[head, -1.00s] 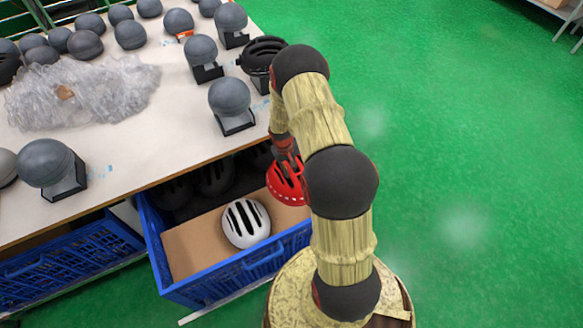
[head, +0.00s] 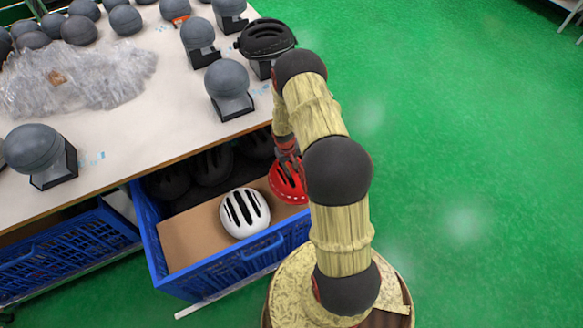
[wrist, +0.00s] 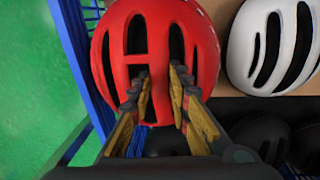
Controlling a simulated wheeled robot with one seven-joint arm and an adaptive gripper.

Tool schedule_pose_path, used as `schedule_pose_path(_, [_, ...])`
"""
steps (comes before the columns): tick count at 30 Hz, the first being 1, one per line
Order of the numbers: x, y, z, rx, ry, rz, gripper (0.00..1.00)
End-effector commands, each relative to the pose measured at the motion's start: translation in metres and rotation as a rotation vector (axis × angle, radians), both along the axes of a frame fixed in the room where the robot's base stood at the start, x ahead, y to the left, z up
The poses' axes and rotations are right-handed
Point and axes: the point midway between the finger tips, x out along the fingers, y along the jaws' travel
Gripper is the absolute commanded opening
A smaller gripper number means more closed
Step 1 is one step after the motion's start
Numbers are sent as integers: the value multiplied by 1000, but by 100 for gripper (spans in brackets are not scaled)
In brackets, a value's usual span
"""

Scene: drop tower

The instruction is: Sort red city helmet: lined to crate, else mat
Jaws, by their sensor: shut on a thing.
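The red helmet (head: 288,182) has long vent slots and hangs at the right end of the open blue crate (head: 222,275). My gripper (wrist: 160,78) is shut on the helmet's slotted shell, seen close up in the wrist view (wrist: 190,35). In the head view my arm partly covers the helmet. Its inside is hidden, so I cannot tell whether it is lined. I cannot tell if it touches the crate. No mat is recognisable.
A white helmet (head: 245,212) lies on cardboard (head: 190,240) in the crate, with dark helmets (head: 212,165) behind. The table (head: 130,120) above holds grey heads on stands, a black helmet (head: 266,38) and clear plastic wrap (head: 85,75). Green floor at right is open.

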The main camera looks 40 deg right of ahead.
Motion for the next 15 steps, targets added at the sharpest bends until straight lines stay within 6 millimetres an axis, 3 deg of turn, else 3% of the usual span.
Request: schedule_pose_path(15, [0, 0, -68, 0, 0, -1, 0])
